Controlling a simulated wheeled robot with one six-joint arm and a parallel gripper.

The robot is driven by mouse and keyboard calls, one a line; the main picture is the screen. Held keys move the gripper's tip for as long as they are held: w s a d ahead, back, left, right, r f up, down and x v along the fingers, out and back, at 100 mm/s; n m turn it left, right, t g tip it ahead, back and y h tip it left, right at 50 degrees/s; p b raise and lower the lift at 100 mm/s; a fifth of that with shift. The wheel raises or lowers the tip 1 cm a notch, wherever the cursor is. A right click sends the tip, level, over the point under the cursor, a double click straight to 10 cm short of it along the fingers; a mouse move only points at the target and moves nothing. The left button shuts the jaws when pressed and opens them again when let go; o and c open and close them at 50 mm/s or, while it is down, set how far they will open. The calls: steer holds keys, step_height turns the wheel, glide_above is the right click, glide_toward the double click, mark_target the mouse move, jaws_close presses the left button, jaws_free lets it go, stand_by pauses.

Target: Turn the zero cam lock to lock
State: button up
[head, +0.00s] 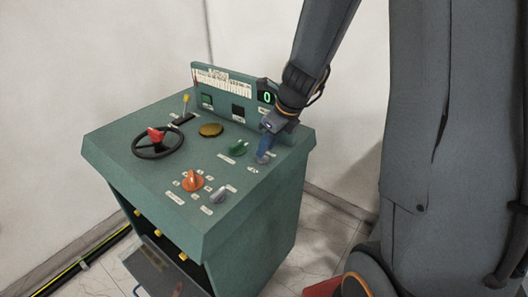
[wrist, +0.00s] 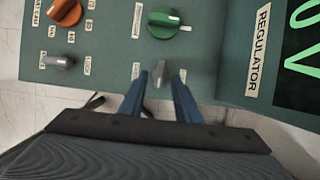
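A small grey lever knob (wrist: 160,74) on the green panel sits between my blue fingertips in the wrist view, with a label on each side. My gripper (wrist: 162,82) straddles it, open, with a narrow gap seen on both sides. In the head view my gripper (head: 264,152) is low over the panel's right part and hides this knob. A second grey lever knob (head: 220,195) is at the front right; it also shows in the wrist view (wrist: 60,62).
On the console (head: 150,195) are a green knob (head: 238,147), an orange knob (head: 193,180), a handwheel (head: 158,142) and a yellow-tipped lever (head: 186,104). A raised back panel with a lit green display (head: 267,97) stands close behind my gripper.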

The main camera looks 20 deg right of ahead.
steer(key=shift+x, duration=1.5)
steer(key=shift+c, duration=0.2)
jaws_close()
